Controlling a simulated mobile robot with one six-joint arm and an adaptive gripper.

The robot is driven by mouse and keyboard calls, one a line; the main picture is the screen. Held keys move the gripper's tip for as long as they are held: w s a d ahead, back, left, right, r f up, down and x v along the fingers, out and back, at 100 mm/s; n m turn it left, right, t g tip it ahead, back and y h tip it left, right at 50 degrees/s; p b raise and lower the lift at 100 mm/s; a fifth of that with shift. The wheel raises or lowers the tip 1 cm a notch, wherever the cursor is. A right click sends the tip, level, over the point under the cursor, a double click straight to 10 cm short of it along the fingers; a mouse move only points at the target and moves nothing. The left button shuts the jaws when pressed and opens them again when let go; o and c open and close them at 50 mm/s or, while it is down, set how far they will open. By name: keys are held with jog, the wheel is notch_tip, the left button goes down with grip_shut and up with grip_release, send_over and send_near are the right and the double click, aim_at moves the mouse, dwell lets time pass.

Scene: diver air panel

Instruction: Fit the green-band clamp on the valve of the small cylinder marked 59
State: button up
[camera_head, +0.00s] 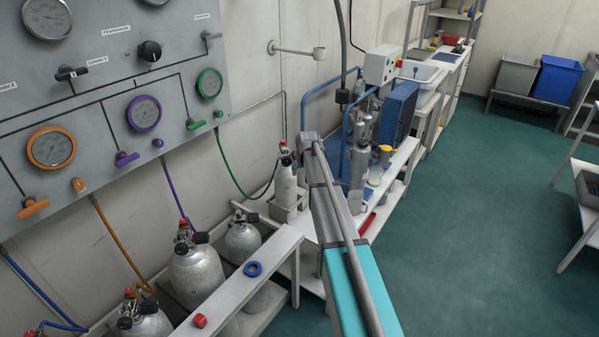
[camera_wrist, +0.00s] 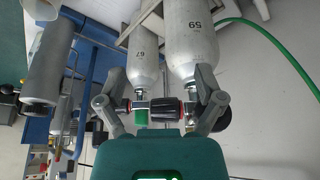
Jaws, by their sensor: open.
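The small cylinder marked 59 (camera_wrist: 190,35) shows upside down in the wrist view, its valve (camera_wrist: 190,93) pointing at my gripper. My gripper (camera_wrist: 163,106) is open, its fingers spread on both sides of the valve area. A black knob with red edges (camera_wrist: 165,107) lies between the fingers. A green piece (camera_wrist: 141,117) sits near the left finger, below the neighbouring cylinder's valve; I cannot tell whether it is the clamp's band. In the head view a small cylinder (camera_head: 286,187) stands in a holder beside my arm; its number is not readable.
A cylinder marked 67 (camera_wrist: 142,45) stands close beside cylinder 59. A green hose (camera_wrist: 270,48) passes at the right in the wrist view. Larger cylinders (camera_head: 197,277) stand in the rack below the gauge panel (camera_head: 95,110).

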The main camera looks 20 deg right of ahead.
jog(key=s+d+f+b, duration=0.2)
jog(key=s+f+b, duration=0.1)
jog(key=f+b, duration=0.4)
jog(key=s+d+f+b, duration=0.3)
jog(key=f+b, duration=0.4)
jog(key=f, duration=0.1)
jog(key=shift+d, duration=0.25)
dwell(1.2)
jog(key=s+a+g, duration=0.1)
jog(key=s+a, duration=0.6)
jog(key=s, duration=0.4)
jog(key=s+a+f+n+g, duration=0.1)
jog(key=s+a+g, duration=0.1)
jog(key=s+a, duration=0.7)
jog(key=s+a+g, duration=0.1)
jog(key=s+a, duration=0.4)
jog(key=s, duration=0.8)
notch_tip(320, 180, up, 23)
jog(key=w+p, duration=0.1)
jog(key=p, duration=2.1)
jog(key=shift+d+y+p, duration=0.2)
jog(key=shift+y+p, duration=0.1)
jog(key=shift+p, duration=0.1)
jog(key=shift+f, duration=0.2)
